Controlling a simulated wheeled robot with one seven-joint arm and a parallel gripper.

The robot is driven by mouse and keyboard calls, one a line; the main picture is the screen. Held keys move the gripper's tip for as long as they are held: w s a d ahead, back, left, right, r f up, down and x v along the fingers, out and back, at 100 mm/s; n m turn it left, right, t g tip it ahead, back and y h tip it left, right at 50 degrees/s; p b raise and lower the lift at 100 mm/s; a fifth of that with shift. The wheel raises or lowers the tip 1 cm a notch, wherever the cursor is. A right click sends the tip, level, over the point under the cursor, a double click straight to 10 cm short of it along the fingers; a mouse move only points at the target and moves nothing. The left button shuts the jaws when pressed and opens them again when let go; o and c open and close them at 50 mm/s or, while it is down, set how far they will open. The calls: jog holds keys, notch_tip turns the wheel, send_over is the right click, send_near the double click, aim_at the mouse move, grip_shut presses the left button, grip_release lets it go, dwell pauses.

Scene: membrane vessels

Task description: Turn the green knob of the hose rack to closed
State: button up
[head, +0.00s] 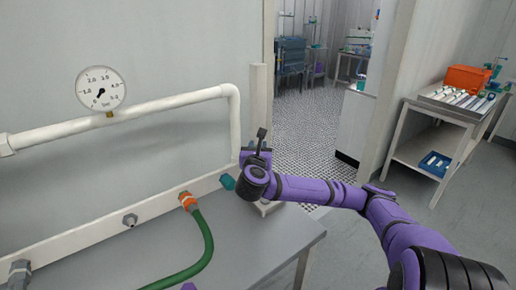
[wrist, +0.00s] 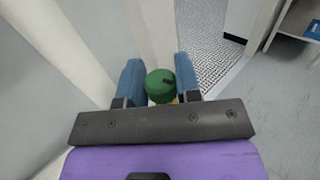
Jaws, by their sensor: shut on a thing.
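The green knob (wrist: 160,85) sits between the two blue fingers of my gripper (wrist: 154,88) in the wrist view, with a small dark mark on its right side. My gripper is shut on it. In the head view my gripper (head: 230,181) is at the right end of the white hose rack rail (head: 78,234), and my purple wrist hides most of the knob there. I cannot tell the knob's setting.
A green hose (head: 205,245) with an orange coupling (head: 187,200) hangs from the rail left of my gripper. A pressure gauge (head: 101,88) sits on the white pipe (head: 165,103) above. A grey table (head: 245,255) lies below. A doorway with patterned floor (head: 315,140) is behind.

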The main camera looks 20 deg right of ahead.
jog(key=shift+m+g+h, duration=0.4)
jog(key=shift+m+h, duration=0.2)
jog(key=shift+h, duration=0.5)
jog(key=o, duration=0.9)
jog(key=shift+w, duration=0.1)
